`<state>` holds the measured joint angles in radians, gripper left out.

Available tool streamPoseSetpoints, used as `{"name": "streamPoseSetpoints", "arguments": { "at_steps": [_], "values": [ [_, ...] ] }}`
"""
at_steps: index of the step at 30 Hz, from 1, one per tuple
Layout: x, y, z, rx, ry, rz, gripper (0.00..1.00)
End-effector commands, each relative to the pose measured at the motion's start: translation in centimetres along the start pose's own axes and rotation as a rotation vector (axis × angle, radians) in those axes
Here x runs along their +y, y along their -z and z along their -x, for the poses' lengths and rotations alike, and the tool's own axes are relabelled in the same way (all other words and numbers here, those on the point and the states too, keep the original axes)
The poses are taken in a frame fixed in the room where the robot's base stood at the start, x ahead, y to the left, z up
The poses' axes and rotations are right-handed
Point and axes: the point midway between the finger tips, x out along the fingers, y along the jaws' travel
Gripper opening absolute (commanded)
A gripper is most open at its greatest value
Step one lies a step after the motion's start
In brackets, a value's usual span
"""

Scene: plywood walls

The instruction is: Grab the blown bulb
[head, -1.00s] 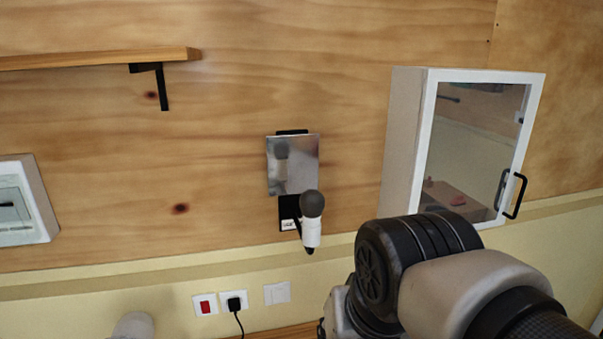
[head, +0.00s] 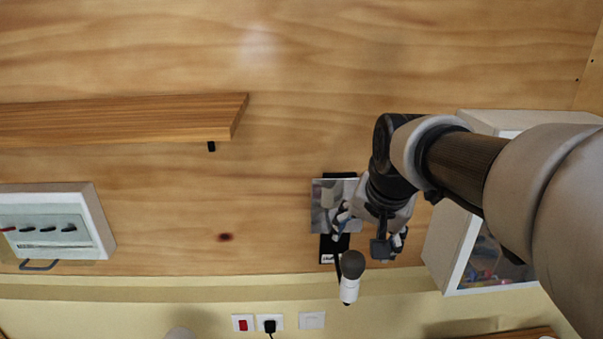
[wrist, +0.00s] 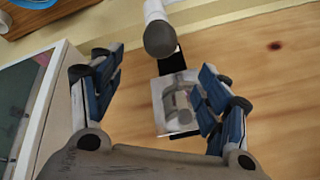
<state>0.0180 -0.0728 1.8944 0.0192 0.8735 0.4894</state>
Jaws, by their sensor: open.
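The blown bulb (head: 352,264) is a dark grey globe on a white socket (head: 349,291), held out from the wall on a black bracket. In the wrist view the bulb (wrist: 159,39) shows at the top middle, beyond the fingertips, with a mirror-like plate (wrist: 173,102) beside it. My gripper (head: 370,228) is open and empty, up and to the right of the bulb in the head view. In the wrist view my gripper's (wrist: 158,75) blue-padded fingers stand wide apart, with the bulb between their lines but apart from both.
A white glass-door cabinet (head: 447,245) is on the wall close to the right of my gripper. A wooden shelf (head: 120,118) and a white switch box (head: 100,228) are on the left. Wall sockets (head: 270,323) are below. Bare plywood lies left of the plate.

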Motion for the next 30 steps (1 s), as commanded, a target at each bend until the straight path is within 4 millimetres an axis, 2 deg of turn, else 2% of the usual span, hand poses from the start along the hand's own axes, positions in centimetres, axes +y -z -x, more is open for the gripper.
{"name": "streamPoseSetpoints", "arguments": {
  "at_steps": [3,9,16,21,25,30],
  "values": [
    [0.1,-0.1,-2.8,-0.004,-0.002,0.001,0.69],
    [0.0,-0.1,-6.0,-0.002,-0.001,0.001,0.69],
    [0.1,-0.3,-7.4,-0.001,0.000,0.001,0.69],
    [0.3,-1.3,-9.9,-0.004,-0.002,0.001,0.69],
    [0.3,-1.1,-11.5,-0.001,-0.001,0.001,0.69],
    [0.2,-1.1,-12.0,0.001,0.001,0.001,0.69]
  ]
}}
